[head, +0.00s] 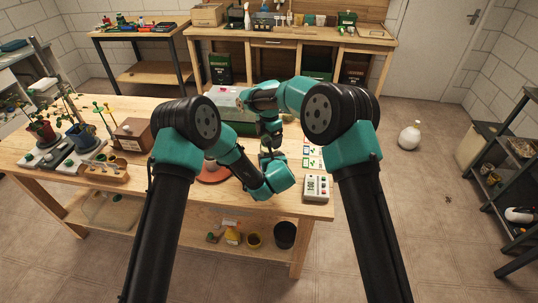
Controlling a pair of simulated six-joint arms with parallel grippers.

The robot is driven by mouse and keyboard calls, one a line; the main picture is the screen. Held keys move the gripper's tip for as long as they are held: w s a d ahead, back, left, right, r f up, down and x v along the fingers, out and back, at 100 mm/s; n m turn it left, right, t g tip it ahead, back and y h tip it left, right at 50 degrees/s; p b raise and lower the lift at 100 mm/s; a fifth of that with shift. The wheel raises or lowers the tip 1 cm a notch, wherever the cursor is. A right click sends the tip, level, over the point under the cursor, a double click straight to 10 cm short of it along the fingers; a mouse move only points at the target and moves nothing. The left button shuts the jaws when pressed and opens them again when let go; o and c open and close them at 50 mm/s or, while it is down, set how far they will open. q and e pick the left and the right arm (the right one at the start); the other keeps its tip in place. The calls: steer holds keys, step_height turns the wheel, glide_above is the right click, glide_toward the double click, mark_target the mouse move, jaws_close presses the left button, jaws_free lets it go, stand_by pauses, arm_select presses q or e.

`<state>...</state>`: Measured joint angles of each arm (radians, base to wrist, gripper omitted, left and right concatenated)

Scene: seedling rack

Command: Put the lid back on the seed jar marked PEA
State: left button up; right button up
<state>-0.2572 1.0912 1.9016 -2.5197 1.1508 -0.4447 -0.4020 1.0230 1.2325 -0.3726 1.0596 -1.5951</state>
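I cannot make out the seed jar marked PEA or its lid; my arms cover much of the middle of the workbench, and no PEA label is readable. My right gripper (268,156) points down over the bench, right of the middle. Its fingers are small and partly hidden, so I cannot tell whether they hold anything. My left arm reaches in to the same area, its teal wrist just in front of the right gripper. The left fingers cannot be made out against the wrist and the other arm.
A wooden box (132,136) and potted seedlings (42,131) stand at the left of the bench (96,190). A reddish round mat (212,173) lies behind my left forearm. Cards (313,155) and a grey button device (316,188) are at the right end.

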steer(key=shift+r, duration=2.25)
steer(key=shift+c, duration=0.4)
step_height(320, 180, up, 4)
steer(key=shift+f, duration=0.25)
steer(key=shift+f, duration=0.1)
steer(key=shift+f, duration=3.95)
steer(key=shift+c, duration=0.2)
